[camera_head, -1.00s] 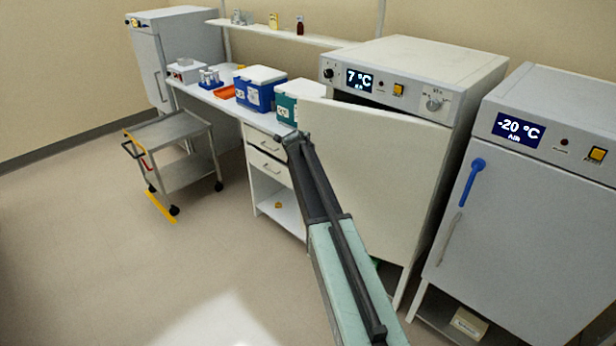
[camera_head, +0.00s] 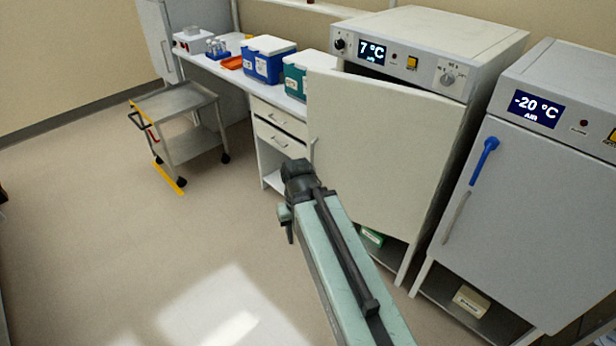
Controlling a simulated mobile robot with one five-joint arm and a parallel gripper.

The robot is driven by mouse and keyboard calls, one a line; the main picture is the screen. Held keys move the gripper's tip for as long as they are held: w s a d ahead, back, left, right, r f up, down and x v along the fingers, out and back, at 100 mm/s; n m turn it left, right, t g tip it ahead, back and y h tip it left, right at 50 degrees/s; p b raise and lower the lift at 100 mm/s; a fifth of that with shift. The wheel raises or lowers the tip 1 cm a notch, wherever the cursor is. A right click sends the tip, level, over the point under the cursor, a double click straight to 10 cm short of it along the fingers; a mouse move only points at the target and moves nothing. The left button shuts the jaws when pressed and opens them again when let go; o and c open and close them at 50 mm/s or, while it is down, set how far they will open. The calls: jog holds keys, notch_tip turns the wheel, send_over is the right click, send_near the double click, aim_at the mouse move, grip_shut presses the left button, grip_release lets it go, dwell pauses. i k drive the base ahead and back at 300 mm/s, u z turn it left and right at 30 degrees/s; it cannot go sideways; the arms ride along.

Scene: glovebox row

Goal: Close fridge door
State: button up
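The fridge (camera_head: 425,44) shows 7 °C on its display. Its cream door (camera_head: 385,150) stands partly open, with a dark gap showing under the control panel at its upper edge. My gripper (camera_head: 288,228) is at the end of my green arm, left of and in front of the door's lower part. Dark jaw parts point down beside the arm's dark wrist. I cannot see whether the fingers are apart, nor whether any part of the arm touches the door.
A freezer (camera_head: 540,200) reading -20 °C stands right of the fridge, shut. A bench (camera_head: 220,90) with a blue box (camera_head: 268,60) and a teal box (camera_head: 300,78) is at the left. A metal cart (camera_head: 180,105) stands on the floor. The floor at front left is clear.

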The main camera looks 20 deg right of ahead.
aim_at(384, 148)
jog(key=u, duration=2.7)
jog(key=k, duration=0.9)
jog(key=z, duration=1.25)
jog(key=i, duration=1)
jog(key=u, duration=0.05)
